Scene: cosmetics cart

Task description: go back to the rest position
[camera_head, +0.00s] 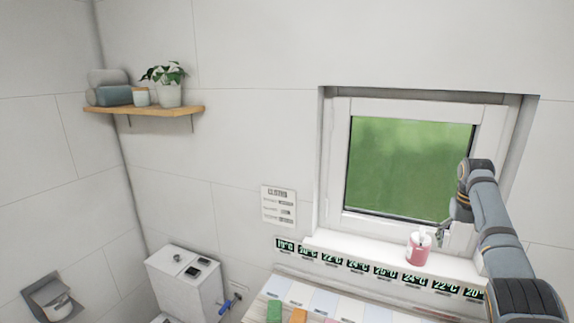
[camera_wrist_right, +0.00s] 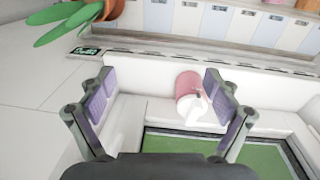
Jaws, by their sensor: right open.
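My right gripper (camera_head: 443,232) shows at the right, its arm coming in from the lower right in front of the window. In the right wrist view the gripper (camera_wrist_right: 160,95) is open, its two purple-padded fingers wide apart. A pink pump bottle (camera_head: 418,250) with a white top stands on the white window sill, just left of the gripper in the head view. In the wrist view the bottle (camera_wrist_right: 187,84) shows between the fingers, nearer the right one; whether it touches cannot be told. My left gripper is not in view.
A window (camera_head: 410,168) is behind the arm. A row of green-digit temperature displays (camera_head: 357,267) runs below the sill. Coloured blocks (camera_head: 274,310) lie on a panelled surface at the bottom. A plant (camera_wrist_right: 75,20) shows in the wrist view. A wooden shelf (camera_head: 150,110) hangs upper left.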

